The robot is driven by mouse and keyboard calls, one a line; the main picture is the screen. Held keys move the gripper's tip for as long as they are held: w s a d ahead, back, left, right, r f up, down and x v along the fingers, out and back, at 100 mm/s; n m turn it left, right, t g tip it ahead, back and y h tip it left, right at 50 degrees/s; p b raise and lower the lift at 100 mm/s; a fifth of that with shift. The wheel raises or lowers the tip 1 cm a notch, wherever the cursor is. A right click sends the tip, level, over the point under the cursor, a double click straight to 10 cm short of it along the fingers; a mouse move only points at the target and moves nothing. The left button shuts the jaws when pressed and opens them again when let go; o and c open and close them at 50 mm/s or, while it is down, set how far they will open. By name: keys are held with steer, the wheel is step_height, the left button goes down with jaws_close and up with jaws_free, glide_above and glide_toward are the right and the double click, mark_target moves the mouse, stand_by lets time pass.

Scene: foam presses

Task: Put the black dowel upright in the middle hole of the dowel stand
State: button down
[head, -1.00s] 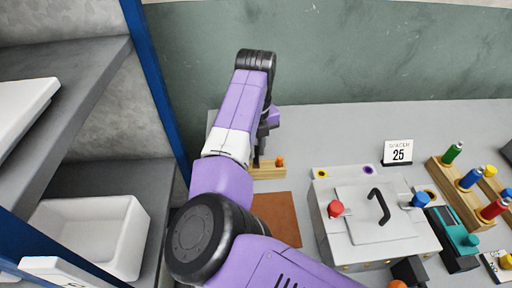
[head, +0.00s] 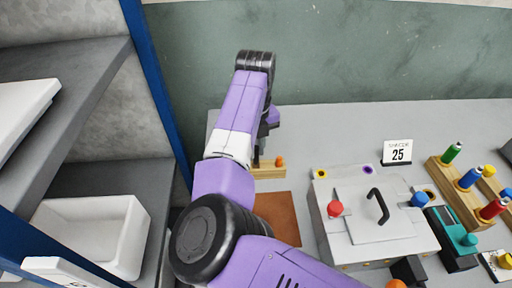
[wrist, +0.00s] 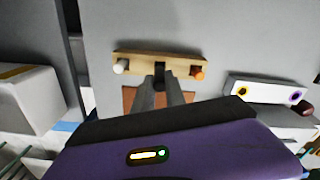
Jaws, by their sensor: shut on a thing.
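The wooden dowel stand (head: 268,173) is partly hidden behind my arm in the head view; the wrist view shows its full length (wrist: 146,60). A white dowel (wrist: 121,66) is at its left end and an orange dowel (wrist: 198,73) at its right end. My gripper (wrist: 161,88) is shut on the black dowel (wrist: 160,70), whose dark end shows between the fingertips at the middle of the stand. The fingers hide the middle hole, so I cannot tell how far the dowel is in it.
A brown mat (head: 281,215) lies in front of the stand. A grey press (head: 370,225) with a black handle, red knob and blue knob stands to the right. Racks of coloured dowels (head: 462,203) are farther right. A blue shelf post (head: 155,90) rises at the left.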

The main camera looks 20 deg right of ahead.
mark_target(256, 163)
steer(key=shift+f+b, duration=1.5)
steer(key=shift+f, duration=1.05)
steer(key=c, duration=1.3)
jaws_free()
steer(key=shift+r, duration=0.1)
steer(key=shift+r+b, duration=0.45)
steer(key=shift+r, duration=3.45)
